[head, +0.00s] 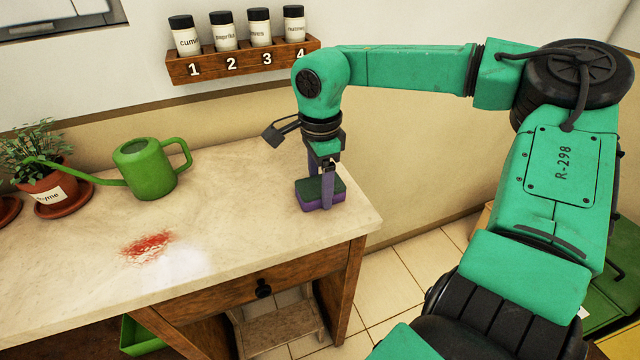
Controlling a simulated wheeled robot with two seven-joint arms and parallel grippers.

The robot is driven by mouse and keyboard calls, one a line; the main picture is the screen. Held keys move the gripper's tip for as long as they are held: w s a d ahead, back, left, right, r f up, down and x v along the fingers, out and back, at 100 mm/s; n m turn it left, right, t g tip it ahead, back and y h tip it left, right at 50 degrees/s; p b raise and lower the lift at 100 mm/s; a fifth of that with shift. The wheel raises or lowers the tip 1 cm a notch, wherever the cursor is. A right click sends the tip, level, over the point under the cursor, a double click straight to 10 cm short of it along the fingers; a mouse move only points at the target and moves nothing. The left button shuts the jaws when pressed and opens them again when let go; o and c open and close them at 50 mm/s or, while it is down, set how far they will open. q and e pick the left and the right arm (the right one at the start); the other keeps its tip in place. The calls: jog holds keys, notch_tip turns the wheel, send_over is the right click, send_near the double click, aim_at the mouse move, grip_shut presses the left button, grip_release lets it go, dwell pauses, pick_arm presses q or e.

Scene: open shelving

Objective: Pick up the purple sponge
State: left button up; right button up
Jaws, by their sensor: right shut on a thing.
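The purple sponge (308,203) has a dark green top layer and is at the right end of the pale countertop (225,215). My right gripper (327,190) points down from above and is shut on the sponge, with one finger showing across its near side. The other finger is hidden behind the sponge. I cannot tell whether the sponge touches the counter or is slightly above it. My left gripper is not in view.
A green watering can (150,172) and a potted plant (45,180) stand at the left. A red stain (148,246) marks the counter. A wall rack (245,62) holds several spice jars. The counter's right edge is close to the sponge.

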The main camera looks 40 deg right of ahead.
aim_at(320, 184)
jog(key=shift+r, duration=0.1)
notch_tip(320, 184, up, 20)
jog(key=p, duration=0.2)
